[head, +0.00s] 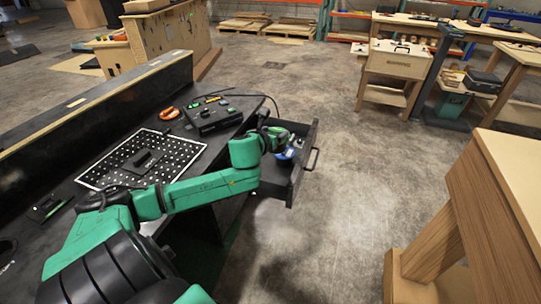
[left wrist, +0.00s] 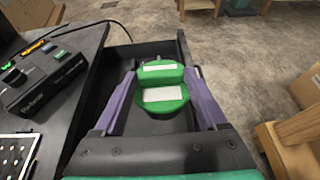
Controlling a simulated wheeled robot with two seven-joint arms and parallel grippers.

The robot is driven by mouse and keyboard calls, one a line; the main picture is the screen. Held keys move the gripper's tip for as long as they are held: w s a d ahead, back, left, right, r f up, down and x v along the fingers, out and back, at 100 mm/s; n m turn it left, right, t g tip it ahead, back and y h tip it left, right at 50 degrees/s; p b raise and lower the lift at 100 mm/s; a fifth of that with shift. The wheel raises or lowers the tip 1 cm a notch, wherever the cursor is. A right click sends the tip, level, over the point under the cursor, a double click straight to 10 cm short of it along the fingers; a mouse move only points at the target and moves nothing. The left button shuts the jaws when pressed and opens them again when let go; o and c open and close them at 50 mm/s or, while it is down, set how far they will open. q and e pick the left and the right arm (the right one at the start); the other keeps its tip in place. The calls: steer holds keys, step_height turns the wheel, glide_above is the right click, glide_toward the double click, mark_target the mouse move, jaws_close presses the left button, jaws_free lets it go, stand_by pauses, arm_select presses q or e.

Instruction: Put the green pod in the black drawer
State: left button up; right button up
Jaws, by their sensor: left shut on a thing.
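The green pod (left wrist: 164,97) has rounded green parts with white label patches. In the left wrist view it sits between the two purple fingers of my left gripper (left wrist: 161,80), which is shut on it. The black drawer (head: 302,172) is pulled open from the black bench, and its interior (left wrist: 118,62) shows around the pod. In the head view my left gripper (head: 288,149) is at the open drawer, with the pod partly hidden by the hand. I cannot tell whether the pod touches the drawer floor. My right gripper is not in view.
A black console (head: 213,115) with coloured buttons stands on the bench beside the drawer, with a cable behind it. A white-rimmed perforated tray (head: 117,163) lies left of it. The drawer handle (head: 312,159) faces open floor. A wooden table (head: 500,190) stands at the right.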

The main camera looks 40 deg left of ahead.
arm_select(q)
steer(key=shift+w+a+f, duration=0.25)
steer(key=shift+w+a, duration=0.2)
steer(key=shift+a, duration=0.1)
steer(key=f+b, duration=0.1)
steer(key=f, duration=0.1)
steer(key=f+b, duration=0.1)
steer(key=f, duration=0.5)
steer(key=shift+s+d+b, duration=0.15)
steer(key=shift+s+b, duration=0.2)
steer(key=shift+b, duration=0.05)
step_height(320, 180, down, 10)
steer(key=b, duration=0.3)
steer(key=shift+w+f+b, duration=0.1)
steer(key=shift+f+b, duration=0.05)
steer(key=shift+b, duration=0.15)
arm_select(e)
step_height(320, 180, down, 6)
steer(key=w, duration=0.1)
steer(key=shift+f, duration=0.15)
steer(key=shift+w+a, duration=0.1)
